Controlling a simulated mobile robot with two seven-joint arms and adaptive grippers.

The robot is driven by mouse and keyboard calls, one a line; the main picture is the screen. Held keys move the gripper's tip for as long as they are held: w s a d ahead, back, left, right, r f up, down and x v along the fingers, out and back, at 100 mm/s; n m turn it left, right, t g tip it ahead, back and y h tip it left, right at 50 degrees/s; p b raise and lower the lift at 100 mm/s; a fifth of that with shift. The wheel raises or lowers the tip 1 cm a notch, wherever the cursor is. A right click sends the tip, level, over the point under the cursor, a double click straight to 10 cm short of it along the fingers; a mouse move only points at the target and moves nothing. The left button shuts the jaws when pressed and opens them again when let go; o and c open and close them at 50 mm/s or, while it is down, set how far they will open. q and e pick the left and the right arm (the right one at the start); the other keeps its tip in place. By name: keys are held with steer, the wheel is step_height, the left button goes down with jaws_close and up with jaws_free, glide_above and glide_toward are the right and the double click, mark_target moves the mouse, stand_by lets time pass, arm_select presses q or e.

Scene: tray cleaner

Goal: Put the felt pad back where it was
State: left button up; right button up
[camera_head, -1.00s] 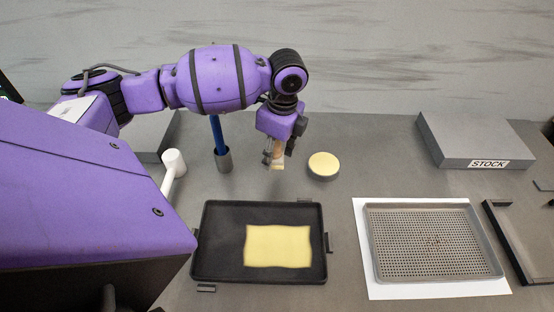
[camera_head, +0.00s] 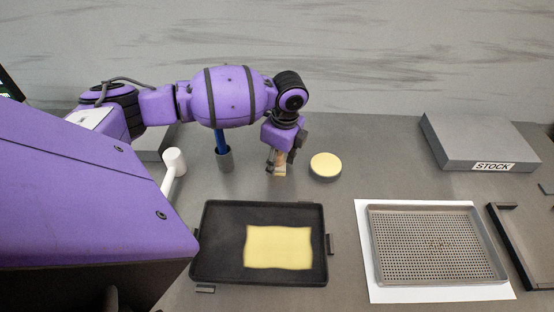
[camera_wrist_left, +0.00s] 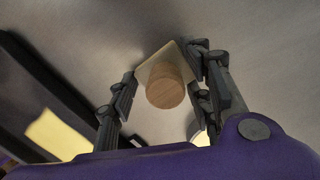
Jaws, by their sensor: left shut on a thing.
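The felt pad is a pale, square-edged piece with a round wooden knob. In the head view its pale lower part (camera_head: 279,173) shows below my left gripper (camera_head: 281,160), behind the black tray and left of a round yellow-topped dish. In the left wrist view the wooden knob (camera_wrist_left: 165,88) sits between the two fingers of my left gripper (camera_wrist_left: 165,95), with the pale pad (camera_wrist_left: 150,68) beyond it. The gripper is shut on the knob. The pad is close to the table; I cannot tell whether it touches. My right gripper is not in view.
The black tray (camera_head: 215,270) holds a yellow sheet (camera_head: 278,247). The round dish (camera_head: 325,165) stands close right of the gripper. A blue handle in a grey cup (camera_head: 224,160) and a white-headed tool (camera_head: 174,161) are left. A perforated tray (camera_head: 435,278) and STOCK block (camera_head: 475,140) are right.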

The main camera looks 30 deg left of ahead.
mark_target(282, 166)
arm_select(q)
steer(key=o, duration=1.1)
step_height(282, 166, up, 12)
steer(key=d, duration=0.1)
steer(key=shift+d, duration=0.25)
steer(key=shift+w, duration=0.1)
